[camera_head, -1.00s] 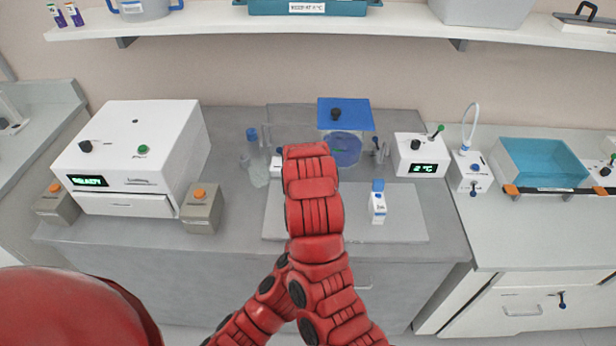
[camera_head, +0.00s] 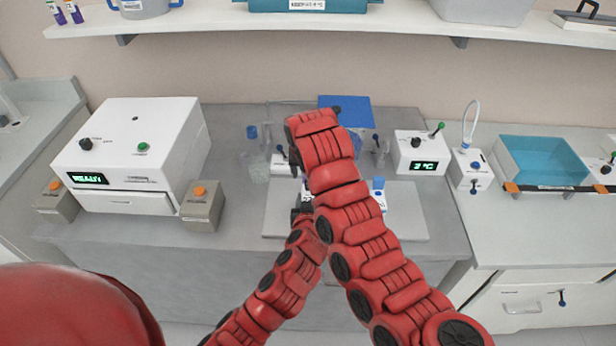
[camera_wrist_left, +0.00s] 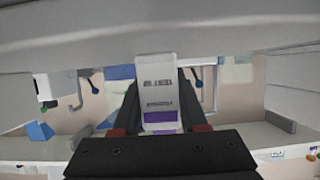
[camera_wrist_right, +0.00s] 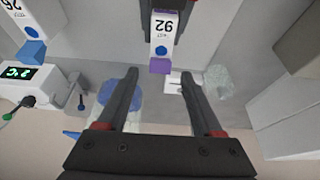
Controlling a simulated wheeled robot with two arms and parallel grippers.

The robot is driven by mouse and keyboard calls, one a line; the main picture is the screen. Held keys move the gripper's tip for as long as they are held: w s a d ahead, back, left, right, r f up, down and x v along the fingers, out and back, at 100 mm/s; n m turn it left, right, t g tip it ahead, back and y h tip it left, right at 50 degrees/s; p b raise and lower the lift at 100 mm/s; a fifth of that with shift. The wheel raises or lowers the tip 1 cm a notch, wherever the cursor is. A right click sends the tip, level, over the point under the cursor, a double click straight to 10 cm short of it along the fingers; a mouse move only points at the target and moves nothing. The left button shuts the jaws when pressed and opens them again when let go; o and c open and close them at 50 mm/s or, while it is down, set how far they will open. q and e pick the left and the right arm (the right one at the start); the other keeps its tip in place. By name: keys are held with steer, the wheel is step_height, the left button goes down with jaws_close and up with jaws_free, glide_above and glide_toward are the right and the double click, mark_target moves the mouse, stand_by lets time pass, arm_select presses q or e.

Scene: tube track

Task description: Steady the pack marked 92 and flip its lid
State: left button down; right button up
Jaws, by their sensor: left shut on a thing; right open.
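The pack marked 92 (camera_wrist_right: 164,28) is white with a purple lid (camera_wrist_right: 160,66). My left gripper (camera_wrist_left: 158,100) is shut on it; the white body and purple band show between its fingers in the left wrist view. The lid looks closed. In the head view my left gripper (camera_head: 300,212) is partly hidden by my right arm.
A second pack with a blue lid (camera_head: 378,184), marked 26 in the right wrist view (camera_wrist_right: 14,14), stands to the right on the grey mat (camera_head: 410,215). Behind are a blue-lidded bottle (camera_head: 252,133), a blue box (camera_head: 350,110) and a white device with a display (camera_head: 422,152).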

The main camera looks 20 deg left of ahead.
steer(key=shift+x, duration=1.95)
steer(key=shift+c, duration=0.3)
jaws_close()
